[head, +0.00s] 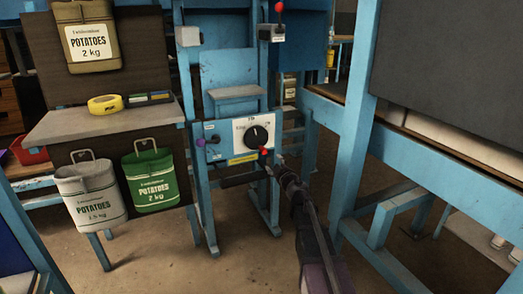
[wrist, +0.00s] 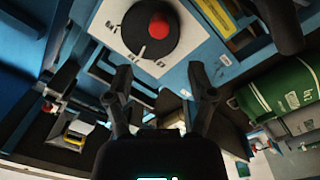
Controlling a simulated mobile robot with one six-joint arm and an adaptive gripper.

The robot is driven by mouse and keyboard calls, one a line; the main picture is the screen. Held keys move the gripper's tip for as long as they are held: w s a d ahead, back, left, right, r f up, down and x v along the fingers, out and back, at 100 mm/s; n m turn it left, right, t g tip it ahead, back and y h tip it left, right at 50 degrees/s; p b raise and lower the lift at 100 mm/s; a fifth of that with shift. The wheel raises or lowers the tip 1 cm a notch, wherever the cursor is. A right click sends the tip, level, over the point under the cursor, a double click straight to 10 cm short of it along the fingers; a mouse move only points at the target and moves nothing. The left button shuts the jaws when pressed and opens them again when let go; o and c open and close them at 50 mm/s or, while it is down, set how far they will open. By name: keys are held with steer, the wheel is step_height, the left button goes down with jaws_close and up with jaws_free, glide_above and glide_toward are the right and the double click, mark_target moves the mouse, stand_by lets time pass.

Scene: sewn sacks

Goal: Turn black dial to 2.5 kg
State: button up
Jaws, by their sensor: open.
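The black dial (head: 257,135) sits on a white plate on the blue weighing frame. Its scale marks are too small to read in the head view, so I cannot tell its setting. In the wrist view the dial (wrist: 137,38) is at the top, with a red round knob (wrist: 158,26) showing over its face. My gripper (head: 274,167) is just below and in front of the plate in the head view. In the wrist view the gripper (wrist: 161,82) has its two fingers spread apart, nothing between them, clear of the dial.
A green potato sack (head: 151,183) and a grey-white sack (head: 92,195) hang at left below a shelf (head: 100,124) with a yellow tape roll (head: 105,104). A khaki sack (head: 88,45) hangs above. A blue bench frame (head: 352,150) stands close on the right.

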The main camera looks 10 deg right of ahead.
mark_target(262, 149)
steer(key=x, duration=1.2)
steer(key=shift+w+a, duration=0.15)
steer(key=shift+w, duration=0.25)
